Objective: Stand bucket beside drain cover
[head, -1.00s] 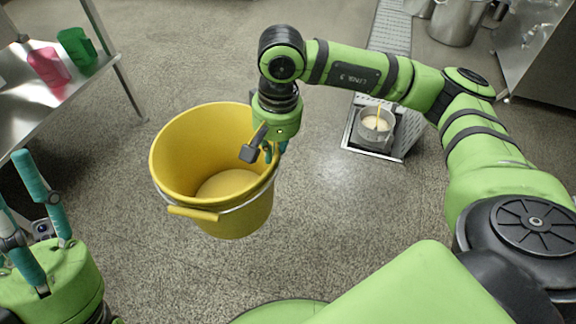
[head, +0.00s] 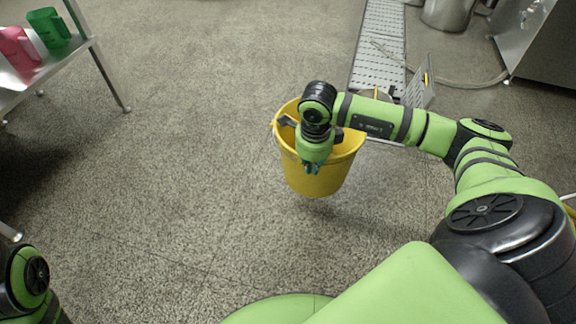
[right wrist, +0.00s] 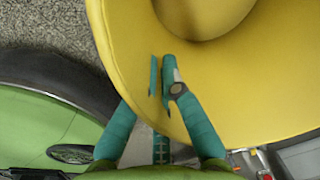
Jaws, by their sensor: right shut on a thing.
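The yellow bucket (head: 325,182) is upright in the head view, in front of the drain area. My right gripper (head: 312,168) is shut on its near rim; the arm hides part of the bucket's mouth. In the right wrist view, the teal fingers (right wrist: 168,82) are at the bucket's yellow wall (right wrist: 255,90). The bucket seems close to the floor, with a shadow below; I cannot tell whether it touches. A perforated drain cover (head: 418,92) stands tilted behind my right forearm, at the end of the floor grating (head: 378,50). My left gripper is out of view.
A steel table (head: 45,72) with a pink jug (head: 20,50) and a green jug (head: 48,27) stands at upper left. A steel pot (head: 446,12) and a hose (head: 460,83) lie beyond the drain. The floor left of the bucket is clear.

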